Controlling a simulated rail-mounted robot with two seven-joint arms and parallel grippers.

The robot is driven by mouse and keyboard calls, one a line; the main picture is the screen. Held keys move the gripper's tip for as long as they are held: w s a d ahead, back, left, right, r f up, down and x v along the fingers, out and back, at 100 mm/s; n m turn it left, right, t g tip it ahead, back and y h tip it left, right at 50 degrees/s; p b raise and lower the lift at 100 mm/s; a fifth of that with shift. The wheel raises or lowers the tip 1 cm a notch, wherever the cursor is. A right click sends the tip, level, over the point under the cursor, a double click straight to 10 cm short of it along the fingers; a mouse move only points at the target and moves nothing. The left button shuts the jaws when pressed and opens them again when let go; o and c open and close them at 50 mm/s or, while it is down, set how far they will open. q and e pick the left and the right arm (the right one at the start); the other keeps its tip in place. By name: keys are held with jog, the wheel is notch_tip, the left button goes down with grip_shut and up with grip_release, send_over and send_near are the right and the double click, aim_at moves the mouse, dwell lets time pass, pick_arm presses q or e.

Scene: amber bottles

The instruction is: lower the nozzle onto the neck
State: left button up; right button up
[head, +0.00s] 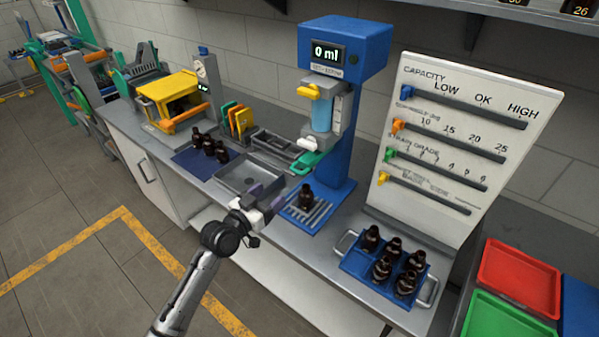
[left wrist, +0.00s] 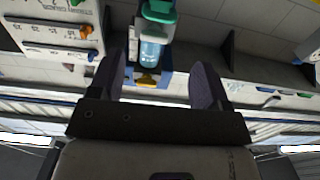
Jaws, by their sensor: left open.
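The blue filling machine (head: 346,75) shows "0 ml" on its display. It has a yellow lever (head: 309,91), a clear light-blue cylinder (head: 322,114), a white part below that and a green handle (head: 306,162); I cannot clearly make out the nozzle tip. An amber bottle (head: 306,196) stands upright on the slatted blue base (head: 318,217) below, apart from these parts. My left gripper (head: 265,193) is open and empty, left of the bottle and below the green handle. In the left wrist view the cylinder (left wrist: 152,53) and green handle (left wrist: 160,14) appear between its fingers (left wrist: 161,65).
A blue tray (head: 352,262) with several amber bottles stands at the right, before the white gauge board (head: 455,130). More bottles stand on a dark blue mat (head: 187,160) at the left. A grey basin (head: 236,182) lies just behind my left gripper.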

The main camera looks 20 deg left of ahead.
aim_at(297, 170)
pick_arm(q)
jog(key=b+x, duration=0.1)
jog(key=x, duration=1.1)
jog(key=shift+w+d+b, duration=0.25)
jog(key=shift+w+b, duration=0.05)
jog(key=shift+b, duration=0.1)
jog(key=shift+c, duration=0.4)
